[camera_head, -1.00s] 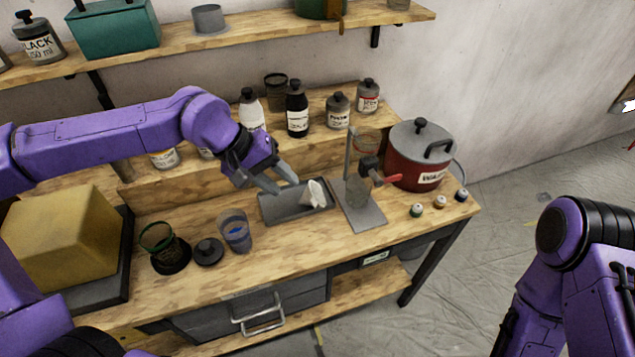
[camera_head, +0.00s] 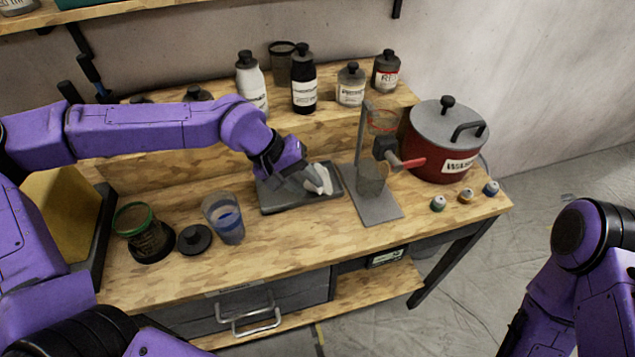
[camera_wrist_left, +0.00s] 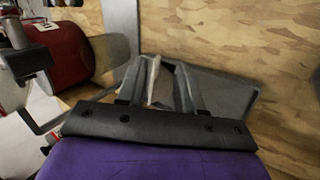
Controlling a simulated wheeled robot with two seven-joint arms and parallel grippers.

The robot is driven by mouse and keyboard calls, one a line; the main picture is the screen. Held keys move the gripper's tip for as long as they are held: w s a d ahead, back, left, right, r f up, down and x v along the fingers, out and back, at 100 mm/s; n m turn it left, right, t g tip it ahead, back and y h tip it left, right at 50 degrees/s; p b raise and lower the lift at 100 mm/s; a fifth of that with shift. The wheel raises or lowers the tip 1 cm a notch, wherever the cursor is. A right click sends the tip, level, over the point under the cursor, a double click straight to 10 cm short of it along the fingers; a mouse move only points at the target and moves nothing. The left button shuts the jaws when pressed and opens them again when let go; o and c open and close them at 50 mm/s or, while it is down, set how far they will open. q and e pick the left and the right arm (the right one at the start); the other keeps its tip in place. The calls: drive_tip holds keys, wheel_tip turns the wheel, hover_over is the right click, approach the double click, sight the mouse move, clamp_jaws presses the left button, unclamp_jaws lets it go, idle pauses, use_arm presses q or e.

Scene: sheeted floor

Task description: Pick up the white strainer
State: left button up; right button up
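The white strainer (camera_head: 325,179) is a small pale cone-like piece at the right part of a grey tray (camera_head: 278,206) on the wooden bench. My left gripper (camera_head: 314,184) is down at the tray, with its fingers at the strainer. In the left wrist view the two fingers (camera_wrist_left: 158,88) stand apart, and the strainer (camera_wrist_left: 153,75) shows as a thin white edge between them. It is close to the left finger, with a gap to the right finger. Whether it touches is unclear. My right arm shows at the right edge, but its gripper is out of view.
A metal stand (camera_head: 378,207) with a glass beaker (camera_head: 371,180) is just right of the tray. A red lidded pot (camera_head: 428,157) stands behind it. A blue-banded cup (camera_head: 225,218) and a dark jar (camera_head: 144,235) are left. Bottles (camera_head: 303,85) line the raised shelf.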

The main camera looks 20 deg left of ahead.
sight(316, 190)
use_arm(q)
drive_tip(key=p+x, duration=0.1)
drive_tip(key=x, duration=0.5)
drive_tip(key=shift+w+d+f, duration=0.1)
drive_tip(key=shift+w, duration=0.1)
clamp_jaws()
